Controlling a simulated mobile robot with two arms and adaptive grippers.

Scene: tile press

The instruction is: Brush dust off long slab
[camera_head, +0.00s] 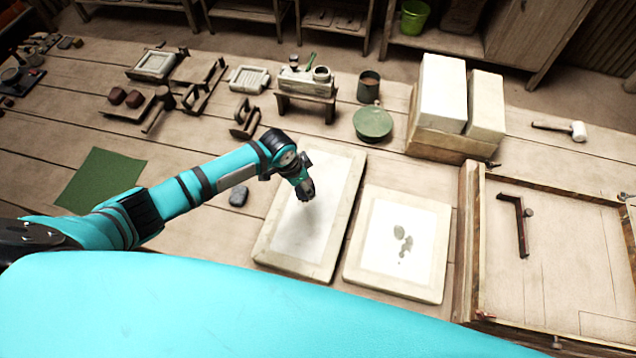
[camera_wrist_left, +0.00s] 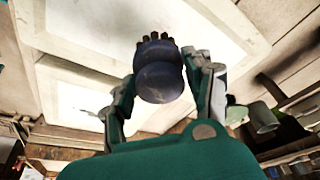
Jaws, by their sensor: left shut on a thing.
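My left gripper (camera_head: 304,189) is over the slab's middle. In the left wrist view it is shut on a dark, rounded brush (camera_wrist_left: 158,76) with short bristles pointing away from the palm. The long slab also shows behind the brush (camera_wrist_left: 225,45). I cannot tell whether the bristles touch the slab. My right gripper is not in view.
A shorter slab (camera_head: 376,262) with grey-green stains lies close on the right. A wooden frame (camera_head: 466,240) stands further right. A grey stone (camera_head: 238,196) lies left of the slab.

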